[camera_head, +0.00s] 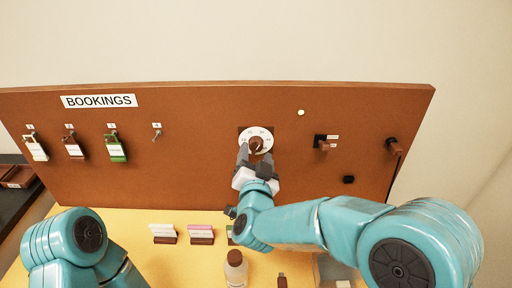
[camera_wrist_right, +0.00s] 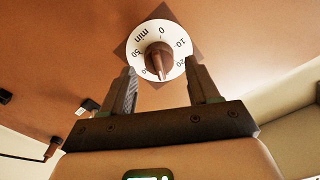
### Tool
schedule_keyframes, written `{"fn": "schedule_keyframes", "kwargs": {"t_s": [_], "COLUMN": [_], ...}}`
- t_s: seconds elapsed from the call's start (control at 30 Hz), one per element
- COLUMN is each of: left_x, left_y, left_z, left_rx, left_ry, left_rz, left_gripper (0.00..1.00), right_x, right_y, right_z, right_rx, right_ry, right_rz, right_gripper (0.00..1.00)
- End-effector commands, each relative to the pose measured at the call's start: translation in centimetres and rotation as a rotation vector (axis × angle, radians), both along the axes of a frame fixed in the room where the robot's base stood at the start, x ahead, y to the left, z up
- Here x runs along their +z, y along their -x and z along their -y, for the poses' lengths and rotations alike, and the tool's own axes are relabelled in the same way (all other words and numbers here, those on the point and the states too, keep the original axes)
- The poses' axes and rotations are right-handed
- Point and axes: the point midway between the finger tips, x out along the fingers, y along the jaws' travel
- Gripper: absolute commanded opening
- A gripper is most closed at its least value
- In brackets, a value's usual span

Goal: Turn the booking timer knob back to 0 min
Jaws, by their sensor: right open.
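The booking timer is a round white dial (camera_head: 246,133) with a brown knob (camera_head: 257,145) on the upright brown board. In the right wrist view the dial (camera_wrist_right: 163,30) shows "0 min" at the top, 10 and 20 down the right, 50 and a partly hidden number on the left. The knob (camera_wrist_right: 158,60) has a ridge pointing down, away from 0, toward the side between my fingers. My right gripper (camera_head: 256,158) is open just below the dial, one finger on either side; in the wrist view (camera_wrist_right: 165,88) nothing is between them. Of my left arm only links show.
Tags hang on hooks under the BOOKINGS label (camera_head: 99,101) at left. A brown switch (camera_head: 321,143) and a corded plug (camera_head: 394,147) are on the board at right. Card holders (camera_head: 201,233) and a brown-capped bottle (camera_head: 235,265) stand on the yellow table below.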

Motion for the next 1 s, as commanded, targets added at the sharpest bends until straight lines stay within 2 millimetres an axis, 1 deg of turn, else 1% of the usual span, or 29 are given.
{"fn": "schedule_keyframes", "kwargs": {"t_s": [0.1, 0.3, 0.57, 0.83, 1.0], "left_x": [-0.2, -0.2, -0.2, -0.8, -0.8], "left_y": [0.0, 0.0, 0.0, 0.0, 0.0], "left_z": [0.0, 0.0, 0.0, 0.0, 0.0], "left_rx": [0.0, 0.0, 0.0, 0.0, 0.0], "left_ry": [0.0, 0.0, 0.0, 0.0, 0.0], "left_rz": [0.0, 0.0, 0.0, 0.0, 0.0], "left_gripper": [0.43, 0.43, 0.43, 0.43, 0.43], "right_x": [-0.1, 0.0, 0.0, -0.1, 0.0], "right_y": [-1.1, -1.8, -1.8, -1.7, -1.7], "right_z": [0.0, 0.0, 0.0, 0.0, 0.0], "right_rx": [-0.001, 0.0, -0.001, 0.0, 0.0], "right_ry": [0.0, 0.001, 0.0, 0.0, 0.0], "right_rz": [0.0, 0.0, 0.0, 0.0, 0.0], "right_gripper": [0.6, 0.6, 0.6, 0.6, 0.6]}}
